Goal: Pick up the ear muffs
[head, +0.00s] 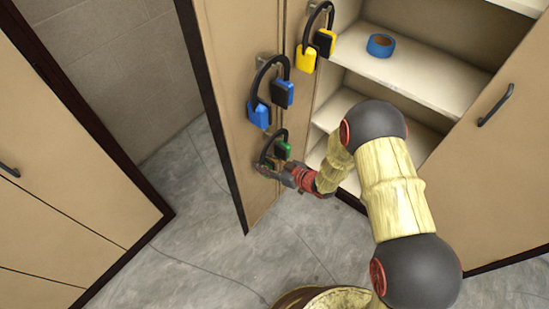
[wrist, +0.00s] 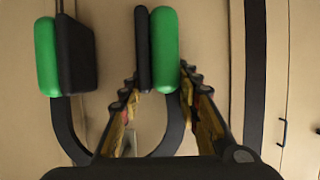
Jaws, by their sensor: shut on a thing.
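The green and black ear muffs (head: 283,150) are the lowest of the ear muffs at the open cabinet door in the head view. My gripper (head: 270,166) is at their lower part, with its fingers close against them. In the wrist view the ear muffs' green cups (wrist: 164,48) show with black pads and part of a curved black band. My gripper's fingers (wrist: 159,82) lie on either side of the right-hand cup's near end and are shut on it. The exact contact is partly hidden by the fingers. Whether the ear muffs still touch a hook cannot be told.
Blue ear muffs (head: 259,113) and yellow ear muffs (head: 305,58) hang on the door (head: 231,70) above. A blue tape roll (head: 381,45) lies on a cabinet shelf (head: 420,80). Another cabinet (head: 60,170) stands at left. Grey floor (head: 190,255) is open between them.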

